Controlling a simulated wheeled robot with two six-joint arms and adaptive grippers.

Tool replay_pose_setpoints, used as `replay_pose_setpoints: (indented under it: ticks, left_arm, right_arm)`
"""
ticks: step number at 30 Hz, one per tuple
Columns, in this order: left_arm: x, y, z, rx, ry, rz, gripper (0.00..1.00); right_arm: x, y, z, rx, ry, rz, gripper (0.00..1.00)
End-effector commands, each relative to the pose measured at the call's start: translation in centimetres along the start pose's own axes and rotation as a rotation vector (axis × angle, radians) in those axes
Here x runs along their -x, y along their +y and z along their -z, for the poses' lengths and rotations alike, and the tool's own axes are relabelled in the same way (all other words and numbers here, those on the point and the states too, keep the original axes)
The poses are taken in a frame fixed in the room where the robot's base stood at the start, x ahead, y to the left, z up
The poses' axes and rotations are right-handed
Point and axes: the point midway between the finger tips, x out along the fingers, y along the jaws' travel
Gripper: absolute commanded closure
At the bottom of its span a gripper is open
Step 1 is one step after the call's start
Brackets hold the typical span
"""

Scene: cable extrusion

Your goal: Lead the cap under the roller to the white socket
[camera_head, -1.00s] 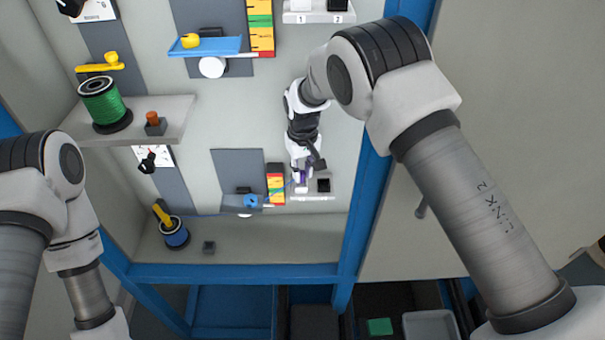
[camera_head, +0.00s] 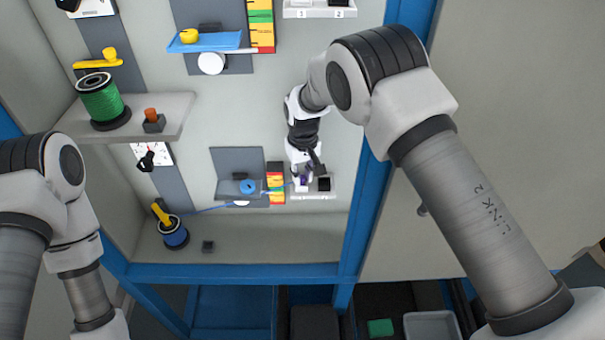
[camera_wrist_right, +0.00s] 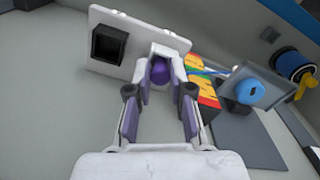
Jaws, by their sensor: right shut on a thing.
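My right gripper (camera_head: 303,182) is at the low shelf on the right of the back wall. In the wrist view its fingertips (camera_wrist_right: 160,85) are closed around a round purple cap (camera_wrist_right: 160,70). The cap is at the mouth of the white socket (camera_wrist_right: 159,49), beside the black socket (camera_wrist_right: 108,44); how deep it sits I cannot tell. A blue cable (camera_head: 212,209) runs from the blue spool (camera_head: 174,236) past the blue roller (camera_head: 248,187) towards my right gripper. The roller also shows in the wrist view (camera_wrist_right: 250,91). My left gripper is out of view.
A colour-banded strip (camera_head: 276,184) stands between the roller and the sockets. The green spool (camera_head: 100,98) is on a shelf at the left. A small dark block (camera_head: 208,246) lies on the bottom ledge, which has free room to its right. A blue frame post (camera_head: 365,215) stands at the right.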

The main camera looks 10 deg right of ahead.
Motion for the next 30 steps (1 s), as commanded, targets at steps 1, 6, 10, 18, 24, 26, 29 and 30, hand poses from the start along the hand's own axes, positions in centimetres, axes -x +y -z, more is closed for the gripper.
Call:
replay_pose_setpoints:
  ticks: [1,6,10,18,24,26,29,30]
  left_arm:
    - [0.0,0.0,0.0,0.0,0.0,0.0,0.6]
    - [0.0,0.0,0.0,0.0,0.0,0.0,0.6]
    - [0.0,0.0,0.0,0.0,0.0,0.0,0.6]
    - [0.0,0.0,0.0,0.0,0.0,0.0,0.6]
    - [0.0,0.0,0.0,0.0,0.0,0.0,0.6]
    - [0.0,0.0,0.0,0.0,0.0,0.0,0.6]
    - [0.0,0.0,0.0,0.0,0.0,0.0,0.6]
    - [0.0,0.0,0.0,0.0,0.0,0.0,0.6]
  right_arm:
    - [0.0,0.0,0.0,0.0,0.0,0.0,0.97]
    - [0.0,0.0,0.0,0.0,0.0,0.0,0.5]
    - [0.0,0.0,0.0,0.0,0.0,0.0,0.5]
    - [2.0,0.0,0.1,0.0,0.003,-0.001,0.5]
    - [7.0,0.0,0.1,0.001,0.004,-0.001,0.5]
    - [8.5,0.0,0.1,0.0,0.004,-0.001,0.5]
    - [10.5,0.0,0.1,0.0,0.003,0.0,0.5]
    - [11.0,0.0,0.1,0.0,0.001,0.0,0.5]
